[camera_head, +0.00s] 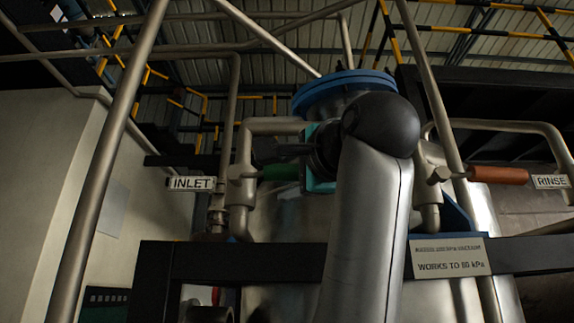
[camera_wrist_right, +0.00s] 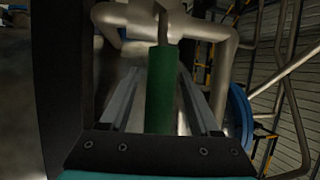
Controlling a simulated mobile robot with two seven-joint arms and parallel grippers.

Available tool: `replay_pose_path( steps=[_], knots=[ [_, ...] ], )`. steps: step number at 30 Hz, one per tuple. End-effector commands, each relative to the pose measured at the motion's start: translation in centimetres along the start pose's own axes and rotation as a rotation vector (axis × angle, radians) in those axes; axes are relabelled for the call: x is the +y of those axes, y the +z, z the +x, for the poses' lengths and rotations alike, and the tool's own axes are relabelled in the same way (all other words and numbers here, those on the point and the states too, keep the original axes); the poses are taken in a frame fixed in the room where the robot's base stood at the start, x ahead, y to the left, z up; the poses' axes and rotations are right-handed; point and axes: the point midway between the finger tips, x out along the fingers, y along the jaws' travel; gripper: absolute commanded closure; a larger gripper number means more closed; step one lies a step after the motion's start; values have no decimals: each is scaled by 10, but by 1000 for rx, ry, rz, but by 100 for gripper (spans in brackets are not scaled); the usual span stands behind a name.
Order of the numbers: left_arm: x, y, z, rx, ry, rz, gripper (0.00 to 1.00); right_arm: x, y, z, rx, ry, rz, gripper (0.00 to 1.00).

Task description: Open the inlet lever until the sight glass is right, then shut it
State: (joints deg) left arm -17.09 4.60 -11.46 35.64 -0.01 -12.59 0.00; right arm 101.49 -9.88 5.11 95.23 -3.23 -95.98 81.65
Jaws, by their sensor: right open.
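The inlet lever's green handle (camera_head: 281,172) extends right from a steel valve beside the INLET label (camera_head: 191,183). My right gripper (camera_head: 286,152) is at the handle, partly hidden behind my own arm. In the right wrist view the green handle (camera_wrist_right: 162,92) runs lengthwise between the two spread fingers of the right gripper (camera_wrist_right: 160,78). The gripper is open around it, and I cannot tell whether either finger touches. I cannot make out the sight glass; my arm covers the middle of the vessel. My left gripper is not in view.
A rinse lever with an orange-red handle (camera_head: 498,175) is at right beside the RINSE label (camera_head: 550,182). A dark beam (camera_head: 270,262) crosses in front, with a "WORKS TO 80 kPa" plate (camera_head: 450,258). Steel pipes and a blue flange (camera_head: 340,82) surround the arm.

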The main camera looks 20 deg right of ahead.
Motion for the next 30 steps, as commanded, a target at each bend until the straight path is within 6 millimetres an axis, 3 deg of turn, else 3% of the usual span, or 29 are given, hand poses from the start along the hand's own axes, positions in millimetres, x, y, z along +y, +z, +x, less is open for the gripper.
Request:
replay_pose_path(
  steps=[11,27,30],
  knots=[
    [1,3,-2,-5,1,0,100,0,0,5,0,-1,0,38],
    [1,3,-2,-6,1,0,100,0,0,5,0,-1,-1,99],
    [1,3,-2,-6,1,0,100,0,0,5,0,-1,0,100]
  ],
)
